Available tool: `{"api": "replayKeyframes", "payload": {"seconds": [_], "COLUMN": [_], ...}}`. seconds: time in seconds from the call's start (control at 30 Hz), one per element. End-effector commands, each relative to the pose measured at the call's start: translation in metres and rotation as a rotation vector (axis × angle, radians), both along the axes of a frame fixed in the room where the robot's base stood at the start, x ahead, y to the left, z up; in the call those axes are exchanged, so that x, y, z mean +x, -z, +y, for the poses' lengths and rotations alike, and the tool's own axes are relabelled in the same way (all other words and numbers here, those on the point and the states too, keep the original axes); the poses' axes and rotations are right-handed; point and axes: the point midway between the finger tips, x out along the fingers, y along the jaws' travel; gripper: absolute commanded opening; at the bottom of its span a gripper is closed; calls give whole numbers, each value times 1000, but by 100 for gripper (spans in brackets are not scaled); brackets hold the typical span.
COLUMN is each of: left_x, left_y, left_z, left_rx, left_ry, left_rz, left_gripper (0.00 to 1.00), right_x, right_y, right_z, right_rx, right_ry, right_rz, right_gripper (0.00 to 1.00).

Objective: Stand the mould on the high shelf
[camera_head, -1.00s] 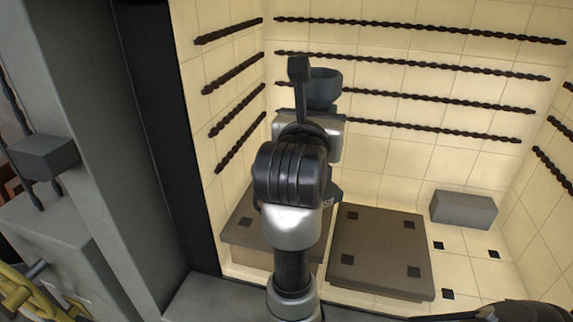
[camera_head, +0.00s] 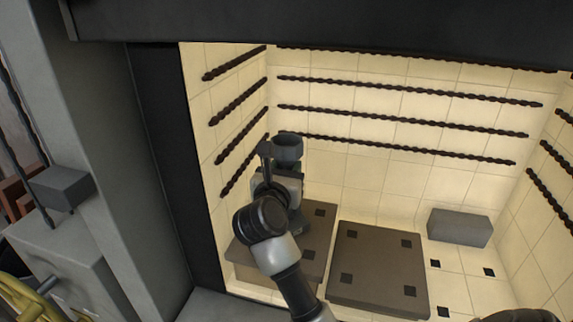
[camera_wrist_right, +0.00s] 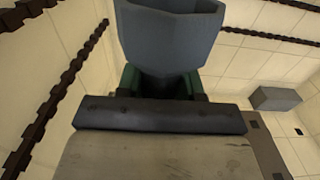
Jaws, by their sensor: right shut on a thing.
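The mould (camera_head: 288,147) is a dark grey, open-topped cup, upright in my right gripper (camera_head: 284,168) inside the pale tiled chamber. In the right wrist view the mould (camera_wrist_right: 168,38) sits between the green-padded fingers (camera_wrist_right: 163,84), which are shut on it. Its lower part is hidden by the gripper. In the head view the gripper overlaps the back of the left brown slab (camera_head: 318,222), and the mould shows against the back wall above it. A second brown slab (camera_head: 378,262) lies to the right. My left gripper is not in view.
Dark twisted rods (camera_head: 400,115) run along the chamber walls. A grey block (camera_head: 460,228) lies at the back right. A dark lintel (camera_head: 320,25) crosses above the opening, and a dark jamb (camera_head: 170,150) stands at left. The floor right of the slabs has small dark squares.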

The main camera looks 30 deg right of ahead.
Motion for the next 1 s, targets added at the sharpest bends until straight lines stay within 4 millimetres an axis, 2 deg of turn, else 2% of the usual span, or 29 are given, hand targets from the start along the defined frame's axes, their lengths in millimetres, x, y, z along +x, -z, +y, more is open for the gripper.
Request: {"api": "replayKeyframes", "payload": {"seconds": [0.37,0.4,0.57,0.9,1.0], "left_x": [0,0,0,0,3], "left_y": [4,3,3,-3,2], "left_z": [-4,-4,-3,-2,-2], "left_rx": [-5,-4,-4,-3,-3], "left_ry": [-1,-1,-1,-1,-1], "left_rz": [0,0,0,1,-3], "left_gripper": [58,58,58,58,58], "right_x": [0,0,0,0,1], "right_y": [4,5,4,-3,2], "right_z": [0,0,0,0,6], "right_rx": [-1,1,0,-1,2], "right_ry": [0,0,0,0,0], "right_rz": [-5,-2,-1,-2,-2], "right_gripper": [0,40,62,62,62]}}
